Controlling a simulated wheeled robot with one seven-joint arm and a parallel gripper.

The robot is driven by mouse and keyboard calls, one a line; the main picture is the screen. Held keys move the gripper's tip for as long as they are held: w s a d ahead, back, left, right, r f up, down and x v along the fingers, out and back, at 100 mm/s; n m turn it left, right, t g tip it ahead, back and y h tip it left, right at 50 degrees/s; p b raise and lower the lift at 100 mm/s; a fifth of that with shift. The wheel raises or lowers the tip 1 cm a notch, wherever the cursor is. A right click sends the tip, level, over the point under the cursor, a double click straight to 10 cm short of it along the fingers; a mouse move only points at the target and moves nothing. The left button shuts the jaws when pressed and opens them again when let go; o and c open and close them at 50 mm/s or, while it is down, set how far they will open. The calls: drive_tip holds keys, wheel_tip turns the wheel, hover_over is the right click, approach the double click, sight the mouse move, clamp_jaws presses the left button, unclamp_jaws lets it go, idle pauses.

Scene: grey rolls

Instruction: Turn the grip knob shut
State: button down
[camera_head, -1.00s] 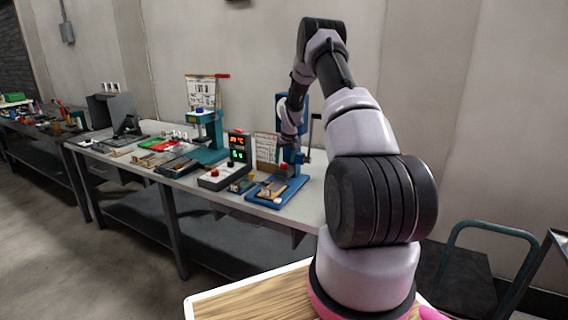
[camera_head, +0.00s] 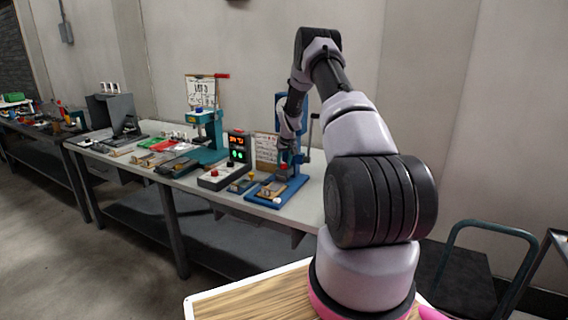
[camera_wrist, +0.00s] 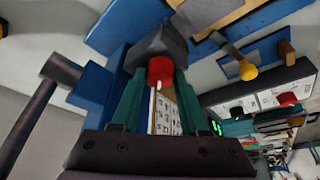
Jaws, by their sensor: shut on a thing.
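The grip knob appears to be the red round knob (camera_wrist: 160,70), on a dark block (camera_wrist: 160,40) of a blue fixture. In the wrist view my gripper (camera_wrist: 158,84) has its two teal fingers on either side of this knob, at their tips. The gripper is shut on it; the exact contact is partly hidden by the fingers. In the head view the blue fixture (camera_head: 293,189) stands at the near right end of the bench, and my arm reaches down to it. A red spot (camera_head: 283,167) shows just below my wrist there.
A dark lever arm (camera_wrist: 40,110) juts out left of the fixture in the wrist view. A control box (camera_head: 215,180) with a red button and a lit display (camera_head: 238,147) stand to the left. A teal press (camera_head: 207,135) is farther along the bench.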

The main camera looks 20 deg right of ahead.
drive_tip(key=shift+a+m, duration=0.1)
drive_tip(key=shift+m, duration=0.2)
drive_tip(key=m+h, duration=0.1)
drive_tip(key=m, duration=0.2)
drive_tip(key=shift+a+g, duration=0.1)
drive_tip(key=shift+g, duration=0.2)
drive_tip(key=m+h, duration=0.1)
drive_tip(key=m, duration=0.1)
drive_tip(key=m+g+h, duration=0.1)
drive_tip(key=m, duration=0.2)
drive_tip(key=shift+w+m, duration=0.15)
drive_tip(key=shift+m, duration=0.15)
drive_tip(key=m+g, duration=0.1)
drive_tip(key=m, duration=0.3)
drive_tip(key=shift+w+g+h, duration=0.1)
drive_tip(key=shift+g+h, duration=0.3)
drive_tip(key=shift+a+m+g, duration=0.1)
drive_tip(key=shift+m+g, duration=0.7)
drive_tip(key=shift+m, duration=1.4)
drive_tip(key=shift+c, duration=2)
unclamp_jaws()
drive_tip(key=shift+w, duration=0.1)
drive_tip(key=v, duration=1)
drive_tip(key=shift+r, duration=0.35)
